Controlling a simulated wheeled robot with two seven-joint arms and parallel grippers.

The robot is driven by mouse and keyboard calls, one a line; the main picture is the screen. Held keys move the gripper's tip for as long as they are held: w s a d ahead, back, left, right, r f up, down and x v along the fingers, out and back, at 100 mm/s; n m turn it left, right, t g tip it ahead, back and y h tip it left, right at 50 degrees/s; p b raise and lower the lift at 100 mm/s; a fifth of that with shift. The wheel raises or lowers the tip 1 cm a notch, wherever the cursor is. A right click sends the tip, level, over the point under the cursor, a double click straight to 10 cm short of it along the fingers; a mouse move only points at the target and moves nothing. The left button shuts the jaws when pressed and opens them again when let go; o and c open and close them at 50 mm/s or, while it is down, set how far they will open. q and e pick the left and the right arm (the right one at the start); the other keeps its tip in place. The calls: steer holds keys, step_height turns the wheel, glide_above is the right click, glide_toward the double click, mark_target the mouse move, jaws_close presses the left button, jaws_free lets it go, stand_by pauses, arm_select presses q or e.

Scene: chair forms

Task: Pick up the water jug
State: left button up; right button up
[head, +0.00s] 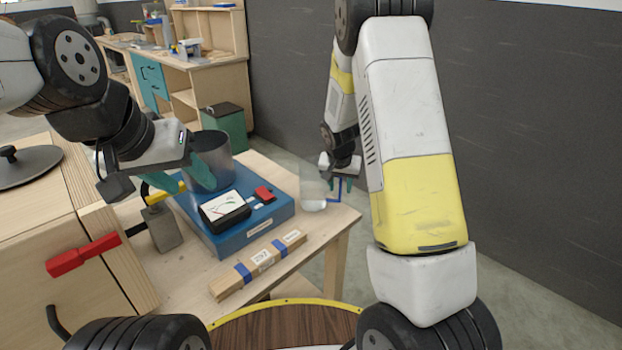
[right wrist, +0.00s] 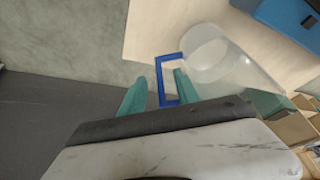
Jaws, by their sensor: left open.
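The water jug (head: 313,188) is clear, with a blue handle. It stands upright near the right corner of the wooden table in the head view. In the right wrist view the jug (right wrist: 222,62) is at upper right, with its blue handle (right wrist: 159,80) reaching between my teal fingers. My right gripper (right wrist: 158,90) looks open around the handle, with a gap beside the left finger. It is small in the head view (head: 338,184). My left gripper (head: 182,182) is open at the left side of the table, in front of a grey metal cylinder (head: 212,150).
A blue box (head: 215,240) on the table carries a black meter (head: 224,208) and a red piece (head: 264,194). A wooden bar with blue tape (head: 258,265) lies at the front edge.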

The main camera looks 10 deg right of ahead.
steer(key=shift+x, duration=1.15)
jaws_close()
steer(key=shift+w+r, duration=0.1)
stand_by(0.4)
